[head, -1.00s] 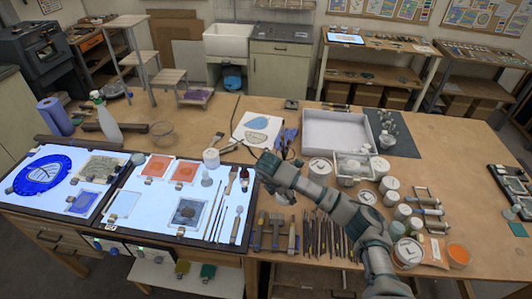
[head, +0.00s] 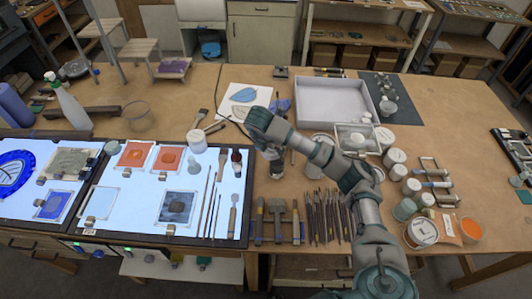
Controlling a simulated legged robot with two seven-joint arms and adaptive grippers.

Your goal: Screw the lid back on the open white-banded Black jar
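Several pale jars stand at the right of the table, among them a lidded jar (head: 421,232) and a jar (head: 403,209) with a grey-green top. I cannot tell which is the white-banded Black jar, nor pick out its loose lid. My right arm comes in from the bottom right and reaches up and left across the tools. My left gripper is out of view.
An open container of orange (head: 471,229) stands at the right. An empty white tray (head: 331,101) lies behind my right arm. Brushes and tools (head: 325,215) line the front edge. The light panel (head: 140,215) holds glass pieces. Table behind the panel is partly clear.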

